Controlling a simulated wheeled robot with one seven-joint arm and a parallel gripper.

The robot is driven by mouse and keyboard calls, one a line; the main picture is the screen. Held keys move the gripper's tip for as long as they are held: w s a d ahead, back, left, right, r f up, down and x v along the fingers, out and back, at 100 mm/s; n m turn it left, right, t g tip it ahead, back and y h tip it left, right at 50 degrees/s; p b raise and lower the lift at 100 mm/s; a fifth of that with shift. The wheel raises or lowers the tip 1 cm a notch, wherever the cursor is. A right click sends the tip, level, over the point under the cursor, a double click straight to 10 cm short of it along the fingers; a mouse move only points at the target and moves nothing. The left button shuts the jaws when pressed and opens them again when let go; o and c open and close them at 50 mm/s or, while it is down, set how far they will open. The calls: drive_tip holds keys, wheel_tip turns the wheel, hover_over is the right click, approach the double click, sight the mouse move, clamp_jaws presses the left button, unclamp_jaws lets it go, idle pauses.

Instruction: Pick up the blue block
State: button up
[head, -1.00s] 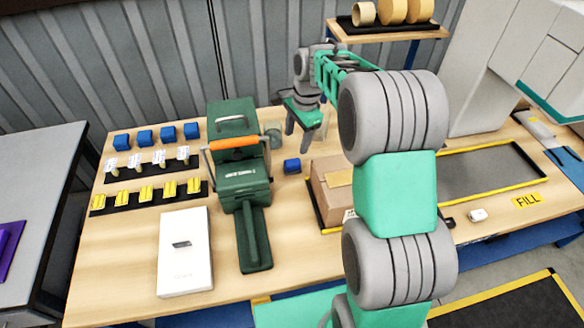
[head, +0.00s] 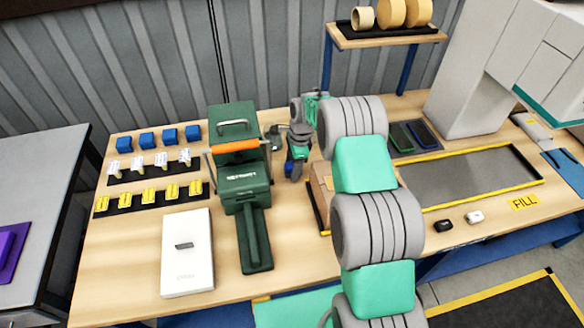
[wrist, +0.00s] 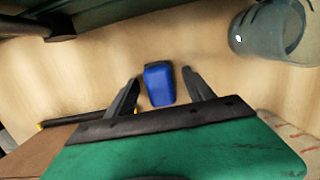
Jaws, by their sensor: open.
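The blue block (wrist: 159,84) lies on the wooden table in the wrist view, between the two fingers of my gripper (wrist: 158,85). The fingers are open, one on each side, with a gap visible on both sides. In the head view my gripper (head: 294,168) points down over the table, just right of the green machine. A bit of the blue block (head: 290,168) shows there beside the fingers; the rest is hidden by my gripper.
The green machine (head: 238,180) with an orange handle stands close on the left. A clear cup (wrist: 268,32) is near the block. Several other blue blocks (head: 147,141) stand at the far left.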

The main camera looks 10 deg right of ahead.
clamp_jaws()
idle(0.5)
drive_tip(key=shift+r, duration=0.1)
wheel_tip(320, 180, up, 10)
drive_tip(key=shift+f+b, duration=0.1)
drive_tip(key=shift+b, duration=1)
